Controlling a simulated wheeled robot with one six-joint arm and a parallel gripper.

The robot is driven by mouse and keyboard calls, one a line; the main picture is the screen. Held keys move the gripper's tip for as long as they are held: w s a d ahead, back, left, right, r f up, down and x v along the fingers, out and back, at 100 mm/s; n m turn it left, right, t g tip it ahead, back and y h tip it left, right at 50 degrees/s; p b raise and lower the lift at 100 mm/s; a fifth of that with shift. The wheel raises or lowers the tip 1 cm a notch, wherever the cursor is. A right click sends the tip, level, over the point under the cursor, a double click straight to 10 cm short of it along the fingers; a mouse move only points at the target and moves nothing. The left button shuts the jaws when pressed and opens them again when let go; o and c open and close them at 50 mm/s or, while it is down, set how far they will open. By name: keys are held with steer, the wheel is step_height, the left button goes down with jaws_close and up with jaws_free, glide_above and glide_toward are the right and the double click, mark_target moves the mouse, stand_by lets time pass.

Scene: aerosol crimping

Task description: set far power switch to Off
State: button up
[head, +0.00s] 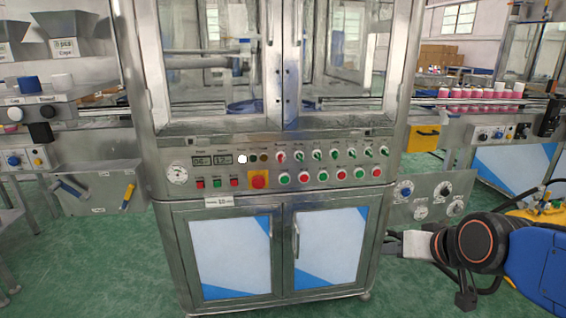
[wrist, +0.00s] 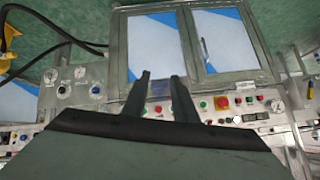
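The labels are too small to tell which control is the far power switch. The steel control panel (head: 330,166) of the central machine carries a row of small rotary switches (head: 333,154), with red and green buttons below. A red round button on a yellow plate (head: 258,180) sits left of them; it also shows in the wrist view (wrist: 221,103). A side panel (head: 426,198) at right has a blue knob (head: 405,190) and a black knob (head: 445,188). My gripper (head: 388,244) is low, below this side panel. In the wrist view its fingers (wrist: 160,76) are apart and empty.
Cabinet doors (head: 231,255) with handles stand below the main panel. A conveyor with pink bottles (head: 475,93) and a yellow box (head: 423,137) are at right. A left side panel (head: 100,188) holds hanging tools. Green floor in front is open.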

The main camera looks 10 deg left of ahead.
steer(key=w+a+r+t+y, duration=0.1)
steer(key=w+a+r+t, duration=0.1)
steer(key=w+a, duration=0.45)
steer(key=w+a+r+t+y, duration=0.2)
steer(key=w+a+r, duration=0.15)
steer(key=a, duration=0.55)
steer(key=m+t+h, duration=0.1)
steer(key=m+t, duration=0.2)
steer(key=t, duration=0.1)
glide_toward(282, 160)
steer(key=x, duration=0.8)
steer(key=shift+w, duration=0.3)
jaws_close()
